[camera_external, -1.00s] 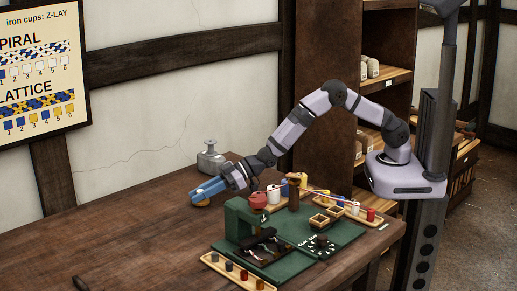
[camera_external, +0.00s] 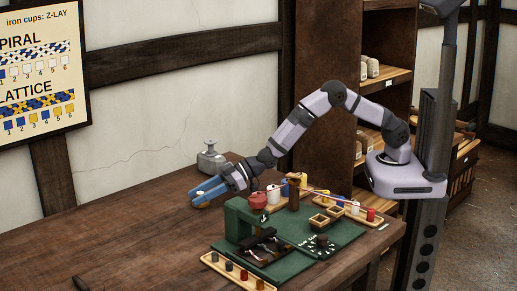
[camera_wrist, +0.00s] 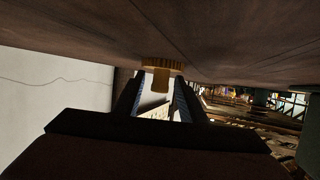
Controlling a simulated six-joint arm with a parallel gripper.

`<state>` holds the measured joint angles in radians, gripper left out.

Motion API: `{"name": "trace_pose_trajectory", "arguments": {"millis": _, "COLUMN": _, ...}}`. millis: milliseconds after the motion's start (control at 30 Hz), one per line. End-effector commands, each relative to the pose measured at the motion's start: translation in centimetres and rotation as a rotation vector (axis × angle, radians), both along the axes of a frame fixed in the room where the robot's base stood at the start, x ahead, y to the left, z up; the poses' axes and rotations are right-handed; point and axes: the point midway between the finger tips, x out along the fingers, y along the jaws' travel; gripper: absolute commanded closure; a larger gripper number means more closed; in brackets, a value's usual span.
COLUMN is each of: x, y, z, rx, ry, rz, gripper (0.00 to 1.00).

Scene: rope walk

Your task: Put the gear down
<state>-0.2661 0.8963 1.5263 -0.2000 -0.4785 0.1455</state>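The brass gear (camera_external: 202,206) lies on the wooden table near its far left edge, under the tips of my gripper. In the wrist view the toothed gear (camera_wrist: 162,64) is against the table surface, with a narrower hub pointing toward me. My gripper (camera_external: 200,194) has blue fingers that now stand apart, with a gap between them. In the wrist view the fingers are on either side of the hub and look clear of it. The fingers hide part of the gear in the external view.
A grey metal weight (camera_external: 210,157) stands behind my gripper. To the right is a green stand (camera_external: 240,222) with a red pot (camera_external: 257,200), bobbins and small wooden trays. A tray of small pegs (camera_external: 238,272) lies in front.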

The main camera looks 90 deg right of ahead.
Motion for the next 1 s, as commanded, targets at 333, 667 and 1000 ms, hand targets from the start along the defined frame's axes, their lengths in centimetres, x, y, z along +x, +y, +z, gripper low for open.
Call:
{"name": "trace_pose_trajectory", "arguments": {"millis": 333, "x": -3.0, "y": -1.2, "z": 1.3, "rx": 0.001, "ry": 0.0, "rz": -0.001, "gripper": 0.62}}
{"name": "trace_pose_trajectory", "arguments": {"millis": 667, "x": -7.4, "y": -2.9, "z": 3.2, "rx": 0.0, "ry": -0.001, "rz": -0.001, "gripper": 0.62}}
{"name": "trace_pose_trajectory", "arguments": {"millis": 1000, "x": -10.1, "y": -3.9, "z": 4.4, "rx": 0.0, "ry": -0.001, "rz": 0.0, "gripper": 0.62}}
